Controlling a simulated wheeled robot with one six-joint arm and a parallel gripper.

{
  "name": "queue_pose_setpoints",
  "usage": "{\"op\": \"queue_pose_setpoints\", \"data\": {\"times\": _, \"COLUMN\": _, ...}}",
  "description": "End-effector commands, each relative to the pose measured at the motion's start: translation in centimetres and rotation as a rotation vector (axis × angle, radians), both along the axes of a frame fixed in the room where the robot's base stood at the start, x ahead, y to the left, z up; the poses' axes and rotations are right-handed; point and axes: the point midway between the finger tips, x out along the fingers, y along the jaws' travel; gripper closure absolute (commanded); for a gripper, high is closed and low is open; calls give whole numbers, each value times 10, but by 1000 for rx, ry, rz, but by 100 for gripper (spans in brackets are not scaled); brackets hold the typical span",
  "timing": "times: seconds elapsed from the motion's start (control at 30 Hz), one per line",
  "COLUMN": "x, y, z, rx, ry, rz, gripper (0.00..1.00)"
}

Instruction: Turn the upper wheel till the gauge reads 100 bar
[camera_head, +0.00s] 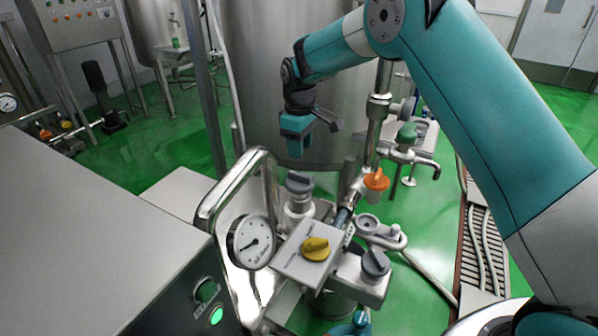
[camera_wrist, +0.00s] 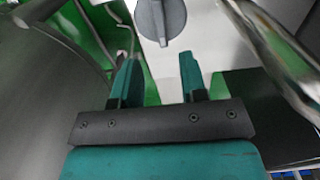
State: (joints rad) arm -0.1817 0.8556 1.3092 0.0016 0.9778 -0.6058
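The upper wheel, a grey knob with a raised grip bar (camera_head: 299,184), tops a pale round stem on the machine. It also shows at the top of the wrist view (camera_wrist: 160,18). The gauge (camera_head: 251,242) has a white round face left of and below the wheel. Its needle points to the lower left; the figures are too small to read. My gripper (camera_head: 296,150) hangs above the wheel, apart from it. In the wrist view its two teal fingers (camera_wrist: 158,75) are spread with nothing between them, and the knob lies beyond the tips.
A bent steel tube frame (camera_head: 235,182) stands close left of the wheel. A yellow knob (camera_head: 315,248), a second grey knob (camera_head: 375,263) and an orange fitting (camera_head: 376,180) are nearby. A large steel tank (camera_head: 262,80) stands behind my gripper.

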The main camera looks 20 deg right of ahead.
Motion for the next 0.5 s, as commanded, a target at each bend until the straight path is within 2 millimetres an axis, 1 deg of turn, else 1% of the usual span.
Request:
{"op": "queue_pose_setpoints", "data": {"times": 0.03, "x": -1, "y": 0, "z": -11, "rx": -1, "ry": 5, "rz": 0, "gripper": 61}}
{"op": "queue_pose_setpoints", "data": {"times": 0.1, "x": -1, "y": 0, "z": -27, "rx": -1, "ry": 5, "rz": 0, "gripper": 61}}
{"op": "queue_pose_setpoints", "data": {"times": 0.3, "x": -1, "y": 0, "z": -65, "rx": -1, "ry": 2, "rz": 0, "gripper": 61}}
{"op": "queue_pose_setpoints", "data": {"times": 0.4, "x": 0, "y": 0, "z": -78, "rx": -1, "ry": 1, "rz": 0, "gripper": 61}}
{"op": "queue_pose_setpoints", "data": {"times": 0.5, "x": 0, "y": 0, "z": -86, "rx": -1, "ry": 1, "rz": 0, "gripper": 61}}
